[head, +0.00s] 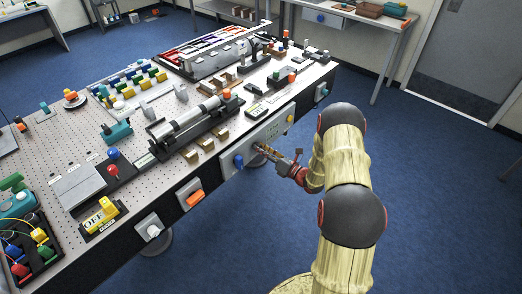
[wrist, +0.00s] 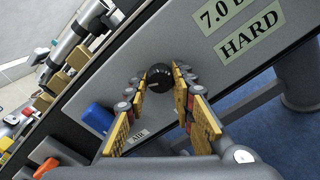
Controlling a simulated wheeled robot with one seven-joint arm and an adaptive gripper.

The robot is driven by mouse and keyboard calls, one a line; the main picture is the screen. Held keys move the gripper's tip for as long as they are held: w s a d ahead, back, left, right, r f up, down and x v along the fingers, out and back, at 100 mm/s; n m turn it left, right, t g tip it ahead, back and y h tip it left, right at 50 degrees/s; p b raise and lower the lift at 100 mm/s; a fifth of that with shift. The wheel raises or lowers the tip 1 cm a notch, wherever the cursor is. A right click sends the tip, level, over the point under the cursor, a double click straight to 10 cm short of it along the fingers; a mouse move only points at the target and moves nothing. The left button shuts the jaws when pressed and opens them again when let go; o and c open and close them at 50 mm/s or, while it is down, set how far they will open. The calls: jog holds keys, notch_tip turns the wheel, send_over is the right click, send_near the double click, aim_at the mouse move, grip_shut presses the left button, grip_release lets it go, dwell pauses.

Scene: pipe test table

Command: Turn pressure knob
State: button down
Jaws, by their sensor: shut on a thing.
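The pressure knob (wrist: 160,77) is round and black with a pale pointer mark, set on a grey front panel (wrist: 196,62). In the wrist view it sits between the two yellow-and-grey fingers of my gripper (wrist: 159,79), which is shut on its sides. In the head view my gripper (head: 266,151) reaches the panel (head: 272,128) from the right, and the knob is hard to make out behind the fingers. Labels reading "HARD" (wrist: 251,36) and "7.0" (wrist: 222,14), partly cut off, are on the panel, with an "AIR" label (wrist: 138,134) near the fingers.
A blue knob (head: 239,160) is close to the left of my gripper on the same panel. An orange switch (head: 195,198) and a white knob (head: 153,230) lie further left along the table front. The perforated tabletop (head: 75,137) is crowded with fixtures. The blue floor (head: 395,190) right of my arm is clear.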

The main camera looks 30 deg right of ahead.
jog(key=shift+n+b, duration=1.3)
jog(key=shift+n, duration=2.7)
jog(key=c, duration=1.6)
grip_release()
jog(key=shift+o, duration=0.5)
jog(key=v, duration=1.2)
